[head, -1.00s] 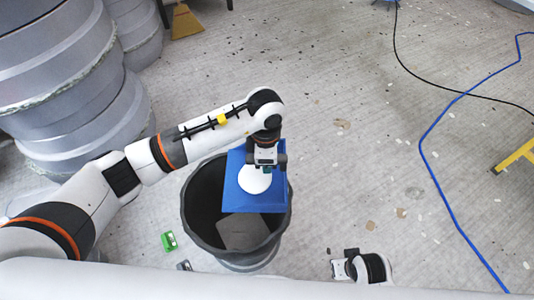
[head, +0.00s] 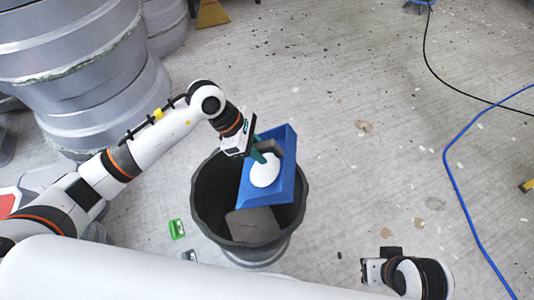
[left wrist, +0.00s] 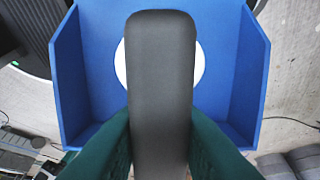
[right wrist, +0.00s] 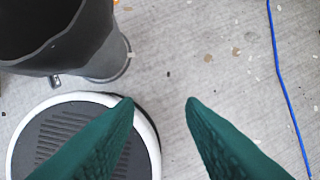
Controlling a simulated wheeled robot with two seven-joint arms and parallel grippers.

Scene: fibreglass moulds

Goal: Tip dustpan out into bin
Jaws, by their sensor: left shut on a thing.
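The blue dustpan (head: 252,196) is held at an angle over the dark grey bin (head: 207,214). A white round thing (head: 264,171) is on the pan's face; in the left wrist view the handle partly hides it (left wrist: 203,63). My left gripper (head: 259,151) is shut on the dustpan's dark handle (left wrist: 160,70), one green finger on each side. A flat grey piece (head: 252,225) shows inside the bin, below the pan. My right gripper (right wrist: 160,106) is open and empty, right of the bin.
Large grey moulds (head: 85,55) stand at the upper left. A small green object (head: 177,228) lies on the floor left of the bin. A blue hose (head: 455,178) and a black cable (head: 430,60) run along the right. The floor right of the bin is mostly clear, with small scraps.

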